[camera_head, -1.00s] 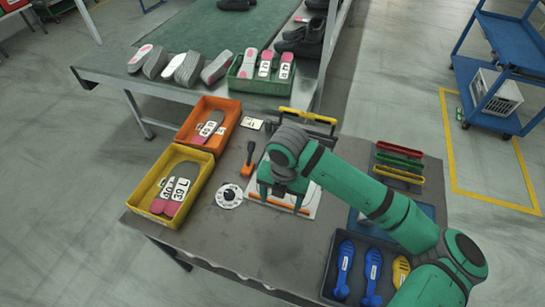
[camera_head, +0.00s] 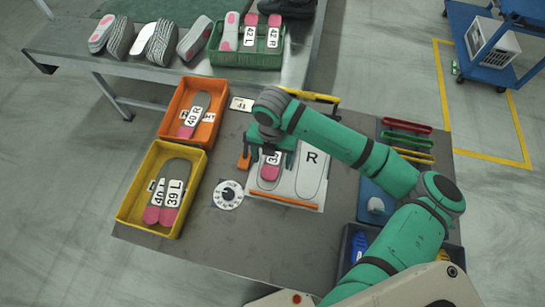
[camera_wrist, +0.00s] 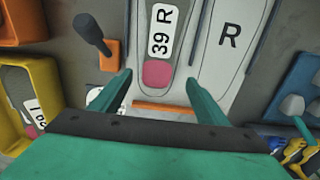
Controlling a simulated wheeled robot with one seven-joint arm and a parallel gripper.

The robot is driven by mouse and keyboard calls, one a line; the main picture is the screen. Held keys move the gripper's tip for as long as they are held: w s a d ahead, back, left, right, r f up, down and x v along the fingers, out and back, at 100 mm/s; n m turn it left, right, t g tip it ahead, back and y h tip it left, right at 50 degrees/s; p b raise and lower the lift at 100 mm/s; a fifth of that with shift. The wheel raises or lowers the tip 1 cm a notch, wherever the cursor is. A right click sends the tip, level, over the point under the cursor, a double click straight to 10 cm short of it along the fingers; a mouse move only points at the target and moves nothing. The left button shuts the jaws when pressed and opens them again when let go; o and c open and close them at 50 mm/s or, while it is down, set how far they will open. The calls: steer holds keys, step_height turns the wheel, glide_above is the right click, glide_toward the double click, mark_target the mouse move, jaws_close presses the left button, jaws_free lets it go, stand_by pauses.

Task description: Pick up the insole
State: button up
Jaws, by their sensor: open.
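A grey insole with a pink heel and a "39 R" label (camera_wrist: 157,72) lies in the left slot of a pale fixture (camera_head: 311,178); the right slot, marked "R", is empty. In the head view the insole (camera_head: 269,172) is partly hidden by my gripper (camera_head: 272,153). My gripper is open above the insole. In the wrist view its fingers (camera_wrist: 158,82) stand apart on either side of the pink heel, and nothing is held. Other insoles lie in the yellow bin (camera_head: 124,217), the orange bin (camera_head: 213,128) and the green bin (camera_head: 246,60).
A black-and-orange handle tool (camera_head: 244,161) and a white dial (camera_head: 228,196) are left of the fixture. Red, green and yellow bars (camera_head: 407,141) lie to the right. A dark tray (camera_head: 346,246) holds blue and yellow items. The table's front left is clear.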

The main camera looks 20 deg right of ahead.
mark_target(271, 169)
steer(key=shift+w+f, duration=0.1)
steer(key=shift+f, duration=0.3)
steer(key=shift+d+f, duration=0.1)
steer(key=shift+f, duration=0.25)
steer(key=f, duration=0.4)
steer(key=shift+a+f, duration=0.1)
steer(key=shift+a, duration=0.3)
steer(key=shift+d, duration=0.1)
steer(key=c, duration=1.1)
